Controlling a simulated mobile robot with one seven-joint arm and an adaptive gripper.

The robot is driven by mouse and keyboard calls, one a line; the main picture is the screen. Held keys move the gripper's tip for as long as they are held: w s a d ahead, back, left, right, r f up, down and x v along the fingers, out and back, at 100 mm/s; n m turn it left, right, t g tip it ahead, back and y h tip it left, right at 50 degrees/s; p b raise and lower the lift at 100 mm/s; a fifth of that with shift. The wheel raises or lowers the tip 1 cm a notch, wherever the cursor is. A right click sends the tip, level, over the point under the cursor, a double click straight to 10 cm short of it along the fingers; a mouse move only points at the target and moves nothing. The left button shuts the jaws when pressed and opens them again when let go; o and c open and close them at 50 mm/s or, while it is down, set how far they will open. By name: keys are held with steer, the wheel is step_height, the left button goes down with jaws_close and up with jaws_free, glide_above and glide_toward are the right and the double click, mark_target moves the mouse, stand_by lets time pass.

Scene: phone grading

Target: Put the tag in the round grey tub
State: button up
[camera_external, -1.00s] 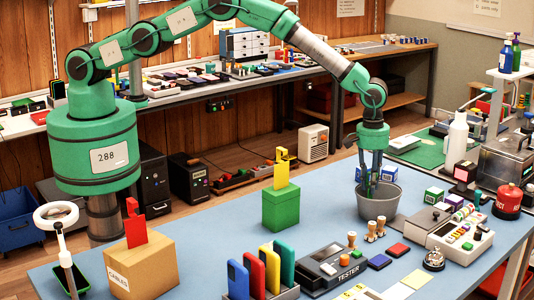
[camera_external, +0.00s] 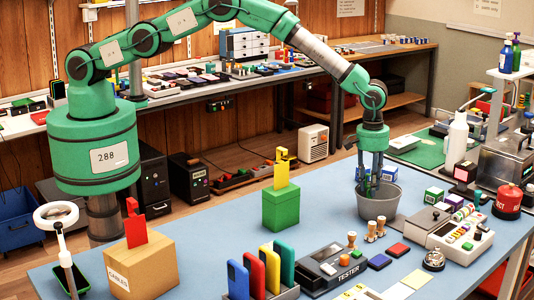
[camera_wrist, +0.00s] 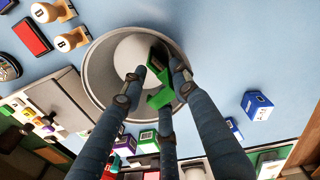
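The round grey tub (camera_external: 392,207) stands upright on the blue table, right of centre. In the wrist view the tub (camera_wrist: 93,75) lies directly below the fingers. My gripper (camera_external: 370,190) points down with its fingertips at the tub's mouth. In the wrist view my gripper (camera_wrist: 160,83) has its three fingers drawn in around a green tag (camera_wrist: 159,98), which is over the tub's inside. The fingers hide part of the tag. The tag is hard to make out in the external view.
A green box (camera_external: 281,210) with a yellow piece and a cardboard box (camera_external: 155,265) with a red piece stand to the left. Wooden stampers (camera_external: 381,226), a tester (camera_external: 335,268) and a grey device (camera_external: 460,235) lie near the tub.

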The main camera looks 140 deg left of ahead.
steer(key=r, duration=1.2)
steer(key=shift+s+d, duration=0.1)
steer(key=shift+s, duration=0.15)
stand_by(0.5)
